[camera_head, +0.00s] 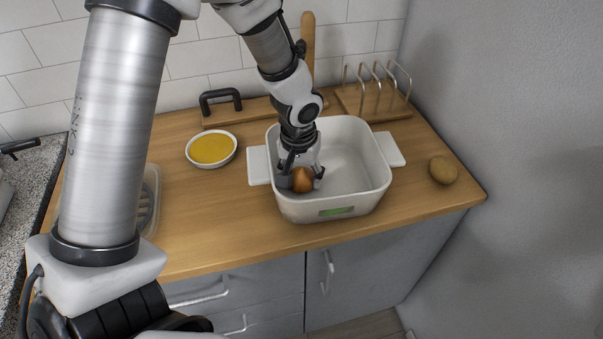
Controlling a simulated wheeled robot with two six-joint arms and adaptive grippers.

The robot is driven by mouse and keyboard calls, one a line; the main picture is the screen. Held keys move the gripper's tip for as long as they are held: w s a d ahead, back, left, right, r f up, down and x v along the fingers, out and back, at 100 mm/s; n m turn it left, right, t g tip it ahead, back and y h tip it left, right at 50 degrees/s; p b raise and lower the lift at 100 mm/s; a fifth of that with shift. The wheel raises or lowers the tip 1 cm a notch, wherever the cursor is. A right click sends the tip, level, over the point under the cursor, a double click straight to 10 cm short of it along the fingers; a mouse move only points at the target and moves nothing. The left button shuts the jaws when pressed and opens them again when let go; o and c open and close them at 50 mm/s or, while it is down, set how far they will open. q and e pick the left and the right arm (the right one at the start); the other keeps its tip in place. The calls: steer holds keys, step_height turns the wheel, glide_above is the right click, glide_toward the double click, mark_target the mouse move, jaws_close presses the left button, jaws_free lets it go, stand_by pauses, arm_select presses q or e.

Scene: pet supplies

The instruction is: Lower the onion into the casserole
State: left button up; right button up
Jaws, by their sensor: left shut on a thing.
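The white rectangular casserole (372,197) stands on the wooden counter, with a handle on its left and right sides and a green mark on its front. My left gripper (302,181) reaches down from above into the left part of the casserole. It is shut on the brown onion (303,177), with the fingers on either side of it. The onion is inside the casserole's outline, near its left front wall. I cannot tell whether it touches the bottom. My right gripper is not in view.
A bowl of yellow contents (211,149) stands left of the casserole. A potato-like brown item (443,170) lies to the right. A wire rack (378,88) and a board with a black handle (220,99) stand behind. The counter (225,220) in front is clear.

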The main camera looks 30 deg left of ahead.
arm_select(q)
steer(key=o, duration=1.3)
